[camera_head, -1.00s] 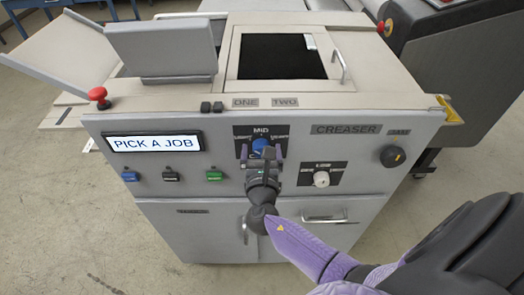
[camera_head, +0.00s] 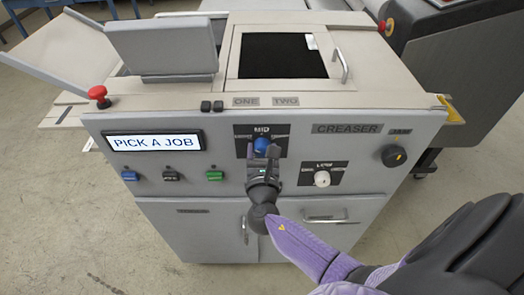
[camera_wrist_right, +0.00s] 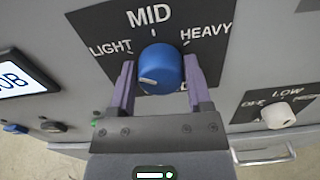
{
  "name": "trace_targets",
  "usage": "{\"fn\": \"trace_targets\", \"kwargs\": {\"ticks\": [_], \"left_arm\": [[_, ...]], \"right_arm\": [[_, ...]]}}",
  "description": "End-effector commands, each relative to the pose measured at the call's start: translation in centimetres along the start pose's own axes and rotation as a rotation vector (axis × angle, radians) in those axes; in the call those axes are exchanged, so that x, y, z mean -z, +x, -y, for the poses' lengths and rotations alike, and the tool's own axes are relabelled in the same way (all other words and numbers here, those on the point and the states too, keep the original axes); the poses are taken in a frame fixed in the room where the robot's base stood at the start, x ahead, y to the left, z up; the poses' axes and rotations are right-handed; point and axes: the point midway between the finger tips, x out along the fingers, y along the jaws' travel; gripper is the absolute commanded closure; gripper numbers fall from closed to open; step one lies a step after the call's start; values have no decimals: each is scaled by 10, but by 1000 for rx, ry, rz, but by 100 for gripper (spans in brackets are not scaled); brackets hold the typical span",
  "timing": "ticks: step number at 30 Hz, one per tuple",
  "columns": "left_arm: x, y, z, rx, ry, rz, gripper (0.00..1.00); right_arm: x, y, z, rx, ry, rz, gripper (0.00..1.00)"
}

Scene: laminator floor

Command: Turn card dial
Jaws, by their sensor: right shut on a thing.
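The card dial is a blue round knob (camera_head: 261,144) on the front panel of the creaser (camera_head: 300,122). It also shows close up in the right wrist view (camera_wrist_right: 160,66), with a white pointer mark on its lower left side. LIGHT, MID and HEAVY are printed around it; a label below is mostly hidden by my gripper. My right gripper (camera_head: 263,151) is in front of the panel, its two purple fingers on either side of the dial and shut on it. My left gripper is not in view.
A white knob (camera_head: 321,178) sits to the right of the dial and a black knob (camera_head: 394,156) farther right. A screen (camera_head: 153,141) reads PICK A JOB, above several push buttons. A red stop button (camera_head: 98,94) stands at the top left corner.

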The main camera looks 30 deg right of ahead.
Motion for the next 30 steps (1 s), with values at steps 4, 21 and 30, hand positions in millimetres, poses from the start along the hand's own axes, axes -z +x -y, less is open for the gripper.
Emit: {"fn": "trace_targets", "kwargs": {"ticks": [4, 21, 30], "left_arm": [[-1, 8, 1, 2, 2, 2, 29], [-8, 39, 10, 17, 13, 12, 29], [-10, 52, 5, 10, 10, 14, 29]], "right_arm": [[2, 0, 1, 1, 96, 1, 95], [4, 0, 3, 1, 621, 1, 95], [3, 0, 4, 1, 836, 1, 95]]}}
